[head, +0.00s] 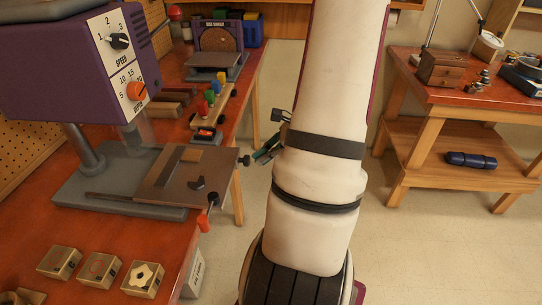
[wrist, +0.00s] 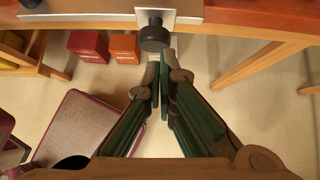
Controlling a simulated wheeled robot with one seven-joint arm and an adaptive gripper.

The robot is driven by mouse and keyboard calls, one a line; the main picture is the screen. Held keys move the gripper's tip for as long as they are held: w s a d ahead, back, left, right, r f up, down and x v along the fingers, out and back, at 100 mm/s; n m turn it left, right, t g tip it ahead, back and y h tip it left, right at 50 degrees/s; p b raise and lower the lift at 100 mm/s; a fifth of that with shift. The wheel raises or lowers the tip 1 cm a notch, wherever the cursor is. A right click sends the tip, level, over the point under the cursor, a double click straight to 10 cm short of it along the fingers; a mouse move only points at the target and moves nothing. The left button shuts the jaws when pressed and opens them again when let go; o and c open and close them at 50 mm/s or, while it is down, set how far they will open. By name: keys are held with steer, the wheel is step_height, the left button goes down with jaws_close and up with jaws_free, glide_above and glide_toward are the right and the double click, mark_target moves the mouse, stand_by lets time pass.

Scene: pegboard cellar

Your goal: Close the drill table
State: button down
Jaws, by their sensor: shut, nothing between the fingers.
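The drill table (head: 165,182) is a flat brown-grey plate under the purple drill press (head: 80,62). It juts to the right past the edge of the red bench top. A dark knob (head: 245,160) sits at its right end. In the wrist view a dark round knob (wrist: 154,36) stands out from a pale metal plate (wrist: 184,15). My gripper (wrist: 160,62) is shut and empty, its tips just below the knob in that picture; I cannot tell if they touch. In the head view my arm partly hides my gripper (head: 259,156).
Several small boxes (head: 100,269) lie at the bench's front. A red-handled clamp (head: 204,223) hangs near its edge. A disc sander (head: 219,45) stands farther back. A second workbench (head: 442,92) is at the right, with open floor (head: 410,250) before it.

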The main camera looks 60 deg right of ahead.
mark_target(219, 156)
steer(key=w+a+b, duration=0.1)
steer(key=w, duration=0.2)
steer(key=w+a+b, duration=0.1)
steer(key=w+a, duration=0.1)
steer(key=w, duration=0.2)
steer(key=w+a+b, duration=0.1)
steer(key=w, duration=0.2)
steer(key=shift+w+a, duration=0.25)
steer(key=shift+w, duration=0.15)
steer(key=shift+w+a, duration=0.15)
steer(key=shift+w, duration=0.2)
steer(key=shift+r, duration=0.1)
